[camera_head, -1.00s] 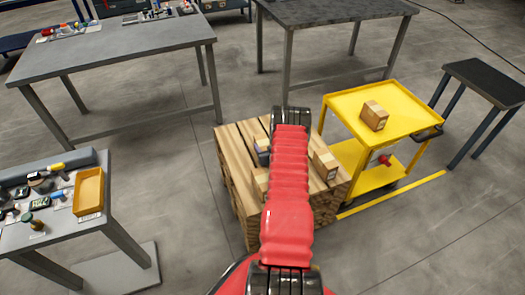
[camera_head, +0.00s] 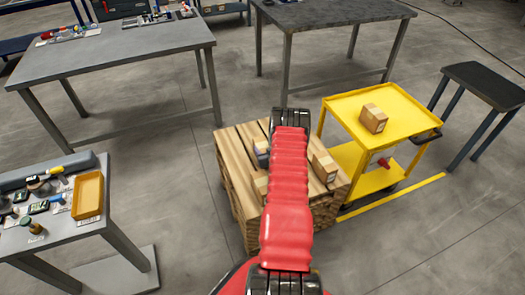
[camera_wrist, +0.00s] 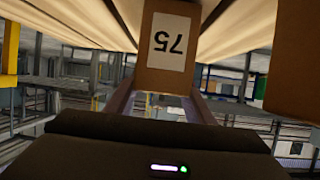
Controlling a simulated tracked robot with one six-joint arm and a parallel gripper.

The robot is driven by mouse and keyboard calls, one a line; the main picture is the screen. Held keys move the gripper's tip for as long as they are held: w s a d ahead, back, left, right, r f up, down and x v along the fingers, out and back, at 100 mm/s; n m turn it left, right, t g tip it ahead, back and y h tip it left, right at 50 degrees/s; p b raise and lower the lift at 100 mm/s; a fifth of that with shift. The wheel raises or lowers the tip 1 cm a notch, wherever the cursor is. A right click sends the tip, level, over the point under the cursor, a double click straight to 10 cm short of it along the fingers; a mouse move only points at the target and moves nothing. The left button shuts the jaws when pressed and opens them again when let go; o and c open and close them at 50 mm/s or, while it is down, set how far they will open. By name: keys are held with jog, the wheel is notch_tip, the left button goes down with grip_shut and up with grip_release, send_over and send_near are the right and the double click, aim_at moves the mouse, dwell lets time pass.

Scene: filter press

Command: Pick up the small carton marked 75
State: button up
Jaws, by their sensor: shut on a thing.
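The small carton marked 75 (camera_wrist: 167,45) is at the top middle of the wrist view, its white label upside down in the picture. My gripper (camera_wrist: 163,92) is shut on this carton, with a finger on each side of its lower end. Whether the carton still touches the pallet I cannot tell.
Other cartons sit on the pallet, one right of my arm (camera_head: 325,167) and one at its left (camera_head: 261,186). A yellow cart (camera_head: 345,103) with a carton (camera_head: 373,118) on top stands at the right. Grey tables (camera_head: 120,60) stand around; open floor lies between.

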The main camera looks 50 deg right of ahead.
notch_tip(320, 180, up, 10)
jog(key=shift+f, duration=0.2)
dwell(0.7)
